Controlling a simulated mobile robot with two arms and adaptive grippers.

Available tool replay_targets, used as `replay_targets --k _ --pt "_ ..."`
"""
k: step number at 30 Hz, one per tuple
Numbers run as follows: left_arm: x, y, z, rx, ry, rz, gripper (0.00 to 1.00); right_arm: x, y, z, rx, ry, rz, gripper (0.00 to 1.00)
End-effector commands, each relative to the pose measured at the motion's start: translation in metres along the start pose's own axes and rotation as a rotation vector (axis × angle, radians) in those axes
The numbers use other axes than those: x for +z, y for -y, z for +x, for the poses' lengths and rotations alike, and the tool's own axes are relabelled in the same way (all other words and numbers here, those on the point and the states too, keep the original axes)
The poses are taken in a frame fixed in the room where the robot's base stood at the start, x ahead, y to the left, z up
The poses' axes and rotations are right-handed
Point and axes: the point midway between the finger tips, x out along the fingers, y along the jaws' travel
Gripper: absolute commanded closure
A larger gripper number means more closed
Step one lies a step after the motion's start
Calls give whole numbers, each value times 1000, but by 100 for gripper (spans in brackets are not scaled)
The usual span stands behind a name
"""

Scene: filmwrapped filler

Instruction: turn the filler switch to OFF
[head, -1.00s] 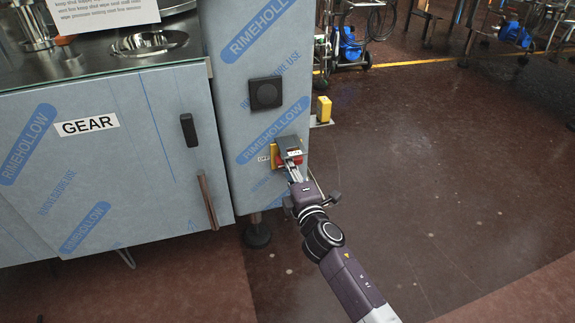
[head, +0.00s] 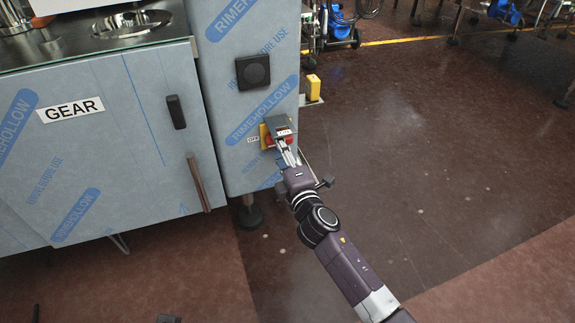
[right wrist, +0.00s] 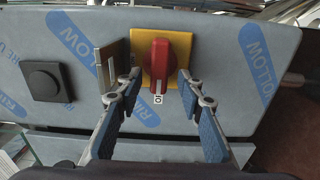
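The filler switch is a red knob (right wrist: 160,62) on a yellow plate (right wrist: 147,40), low on the film-wrapped column (head: 250,100). In the head view the red knob (head: 269,141) is partly hidden by my right gripper (head: 287,150). In the right wrist view my right gripper (right wrist: 158,80) is open, with one fingertip on each side of the knob and small gaps visible. The knob's bar points toward the wrist, with a white mark (right wrist: 158,98) at its end. A label reading OFF (head: 252,139) is left of the plate. My left gripper is not clearly shown.
A black square fitting (head: 253,71) is above the switch. The cabinet labelled GEAR (head: 72,107) stands left, with a brown handle (head: 199,182). A yellow block (head: 313,88) is behind the column. The floor to the right is open. Small dark parts show at the bottom edge.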

Motion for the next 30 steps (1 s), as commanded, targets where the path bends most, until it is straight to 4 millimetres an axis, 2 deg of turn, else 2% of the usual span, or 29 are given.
replay_targets --k 9,15,20,30 --pt "0 0 0 0 0 0 100 0 2 -64 -3 -1 0 65" --pt "0 0 0 0 0 0 100 -1 1 -92 -2 -1 0 65" --pt "0 0 0 -1 0 0 100 0 0 -101 -1 -1 -1 65" --pt "0 0 0 -1 0 0 100 0 0 -101 -1 -1 -1 65"
